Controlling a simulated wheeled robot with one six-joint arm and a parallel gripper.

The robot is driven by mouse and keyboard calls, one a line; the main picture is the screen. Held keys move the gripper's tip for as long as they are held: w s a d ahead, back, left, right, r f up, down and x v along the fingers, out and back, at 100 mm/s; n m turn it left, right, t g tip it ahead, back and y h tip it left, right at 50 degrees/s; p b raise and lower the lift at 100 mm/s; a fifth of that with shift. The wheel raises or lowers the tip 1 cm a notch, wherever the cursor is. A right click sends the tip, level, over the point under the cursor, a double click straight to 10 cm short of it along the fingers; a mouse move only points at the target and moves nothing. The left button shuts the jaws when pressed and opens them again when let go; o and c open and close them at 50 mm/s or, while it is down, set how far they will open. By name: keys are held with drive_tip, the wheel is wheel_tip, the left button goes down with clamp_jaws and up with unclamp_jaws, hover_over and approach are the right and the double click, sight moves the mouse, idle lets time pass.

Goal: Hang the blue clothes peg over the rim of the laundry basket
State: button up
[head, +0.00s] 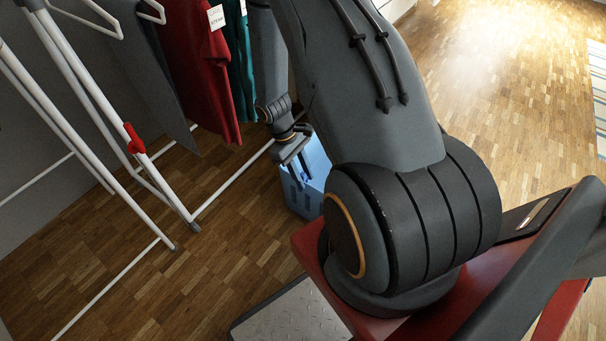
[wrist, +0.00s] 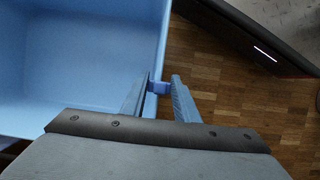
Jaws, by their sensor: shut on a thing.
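The laundry basket (head: 292,195) is a light blue open box on the wooden floor, partly hidden behind my arm in the head view. In the wrist view the basket (wrist: 80,55) fills the upper left, and I look down into it. My gripper (wrist: 161,80) is at its right-hand rim, shut on the small blue clothes peg (wrist: 159,87). The peg lies between the two fingertips, right by the rim. I cannot tell whether it straddles or touches the rim. In the head view my gripper (head: 298,163) is over the basket, and the peg is hard to make out.
A white drying rack (head: 100,105) stands at the left with a red clip (head: 134,138). A red garment (head: 200,65) and a teal one (head: 238,70) hang near the basket. Bare wooden floor (head: 150,255) lies in front of the rack.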

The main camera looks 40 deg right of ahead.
drive_tip(key=o, duration=1.1)
